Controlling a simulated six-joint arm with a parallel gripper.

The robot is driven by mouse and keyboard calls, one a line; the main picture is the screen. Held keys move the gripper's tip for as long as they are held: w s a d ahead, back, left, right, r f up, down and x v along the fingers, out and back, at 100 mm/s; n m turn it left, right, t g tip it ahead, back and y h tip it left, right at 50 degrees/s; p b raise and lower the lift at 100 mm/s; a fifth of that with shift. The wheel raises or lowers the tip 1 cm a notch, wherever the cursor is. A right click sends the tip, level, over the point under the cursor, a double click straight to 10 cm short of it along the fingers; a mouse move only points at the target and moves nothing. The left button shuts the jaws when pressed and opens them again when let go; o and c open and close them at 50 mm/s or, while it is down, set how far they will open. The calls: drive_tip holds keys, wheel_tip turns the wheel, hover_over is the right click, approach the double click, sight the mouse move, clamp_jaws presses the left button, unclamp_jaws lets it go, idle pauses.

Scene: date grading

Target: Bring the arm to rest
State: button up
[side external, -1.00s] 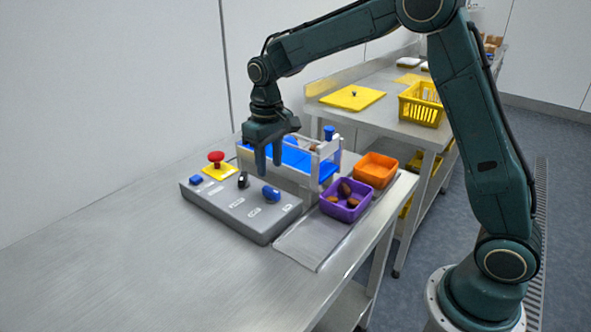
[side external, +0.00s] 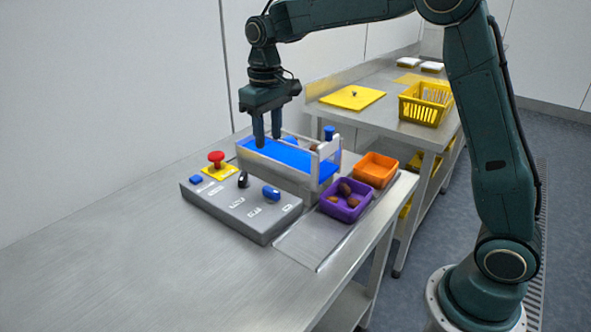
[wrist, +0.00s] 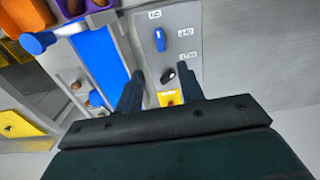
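My gripper (side external: 268,138) hangs fingers-down above the left end of a small conveyor with a blue belt (side external: 282,153), behind the grey control box (side external: 240,210). It also shows in the wrist view (wrist: 157,83), where its two fingers stand apart with nothing between them. In that view the control box (wrist: 187,50) lies beyond and between the fingers, with its black knob (wrist: 168,75) visible in the gap. The blue belt also shows in the wrist view (wrist: 98,62), left of the fingers.
The control box carries a red mushroom button (side external: 216,156) and a blue knob (side external: 271,193). A purple bin (side external: 336,213) with several dates and an orange bin (side external: 376,168) stand to the right. A yellow basket (side external: 426,106) is behind. The front-left table (side external: 140,260) is clear.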

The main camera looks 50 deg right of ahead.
drive_tip(key=s+r+t, duration=0.1)
drive_tip(key=s+r, duration=0.2)
drive_tip(key=s, duration=0.4)
drive_tip(key=s+r+t, duration=0.2)
drive_tip(key=s+r, duration=0.2)
drive_tip(key=s, duration=0.3)
drive_tip(key=s+f+t, duration=0.1)
drive_tip(key=s+f, duration=0.1)
drive_tip(key=s, duration=0.5)
drive_tip(key=s+f+t, duration=0.1)
drive_tip(key=s, duration=0.7)
drive_tip(key=shift+s+d+f+t, duration=0.25)
drive_tip(key=shift+s+f+t, duration=0.05)
drive_tip(key=shift+f, duration=0.05)
